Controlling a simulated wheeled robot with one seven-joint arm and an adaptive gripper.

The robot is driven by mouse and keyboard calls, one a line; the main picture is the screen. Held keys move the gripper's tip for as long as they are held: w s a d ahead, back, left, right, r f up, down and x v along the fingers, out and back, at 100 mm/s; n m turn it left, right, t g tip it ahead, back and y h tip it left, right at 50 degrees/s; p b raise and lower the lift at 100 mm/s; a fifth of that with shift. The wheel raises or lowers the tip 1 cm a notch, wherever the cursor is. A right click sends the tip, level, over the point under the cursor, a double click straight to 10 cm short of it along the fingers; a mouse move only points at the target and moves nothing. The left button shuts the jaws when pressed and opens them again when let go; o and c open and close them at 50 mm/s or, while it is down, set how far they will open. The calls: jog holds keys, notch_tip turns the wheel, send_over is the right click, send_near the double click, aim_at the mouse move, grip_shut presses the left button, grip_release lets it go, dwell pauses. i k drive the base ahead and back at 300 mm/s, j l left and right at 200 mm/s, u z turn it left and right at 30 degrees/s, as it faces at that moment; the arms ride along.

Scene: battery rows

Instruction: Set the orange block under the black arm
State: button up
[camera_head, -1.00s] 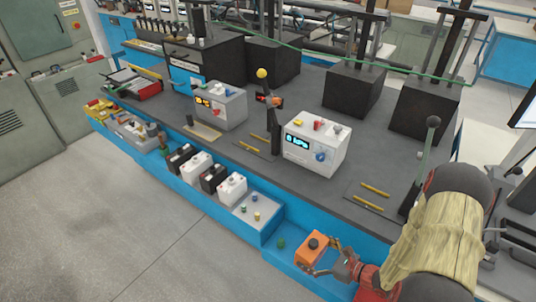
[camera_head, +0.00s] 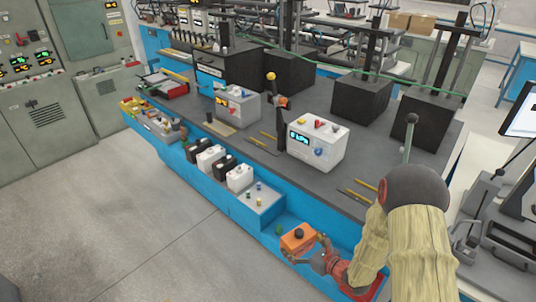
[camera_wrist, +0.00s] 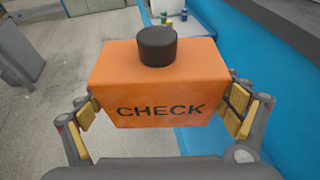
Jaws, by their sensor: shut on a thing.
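The orange block (camera_head: 298,240) has a black round cap on top. In the wrist view, the orange block (camera_wrist: 160,90) reads "CHECK" on its near face. My gripper (camera_head: 316,250) is shut on it; in the wrist view the yellow-padded fingers of my gripper (camera_wrist: 163,102) flank its two sides. The block is held upright at the blue front ledge of the bench; I cannot tell whether it touches the ledge. A slim black upright arm (camera_head: 276,130) with an orange-yellow knob stands on the bench beside a white meter box; it is the likely black arm.
White meter boxes (camera_head: 317,140) and (camera_head: 237,103) stand on the grey bench top (camera_head: 215,140). Several black and white batteries (camera_head: 211,157) line the blue front ledge, beside a grey tray (camera_head: 258,203) with small terminals. The floor is clear.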

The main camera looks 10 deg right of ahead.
aim_at(264, 140)
jog(key=k+z, duration=0.4)
jog(key=k+l+z, duration=0.25)
jog(key=k+z, duration=0.15)
jog(key=i+j+z, duration=0.1)
jog(key=j+z, duration=1)
jog(key=k+j, duration=0.1)
jog(key=j, duration=1.35)
jog(key=k+j, duration=0.15)
jog(key=j, duration=0.6)
jog(key=k+j, duration=0.1)
jog(key=j, duration=1.35)
jog(key=k+j, duration=0.15)
jog(key=j, duration=0.55)
jog(key=k+j, duration=0.1)
jog(key=j, duration=0.65)
